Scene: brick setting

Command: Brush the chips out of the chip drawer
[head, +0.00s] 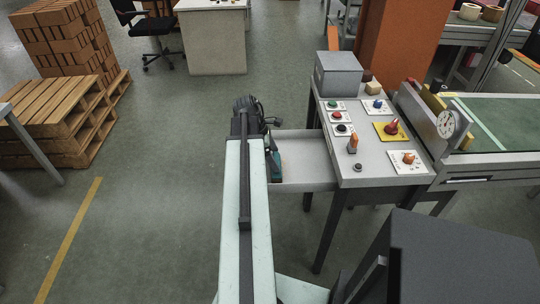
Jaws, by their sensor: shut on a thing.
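The chip drawer (305,160) is a pale grey tray pulled out to the left from under the grey control bench. Its left end is hidden by my pale arm, and I cannot make out any chips in it. My gripper (271,147) hangs at the drawer's left part, mostly hidden behind the arm. It is shut on a teal and dark thing (276,168), which may be the brush. Its lower end is at the drawer, but I cannot tell whether it touches the drawer floor.
The control bench (385,165) carries several buttons, an orange-handled lever and a grey box (338,74). A conveyor with a dial (446,124) stands to the right. A dark grey block (460,255) fills the front right. Pallets with bricks (62,40) stand at left. The floor left of my arm is clear.

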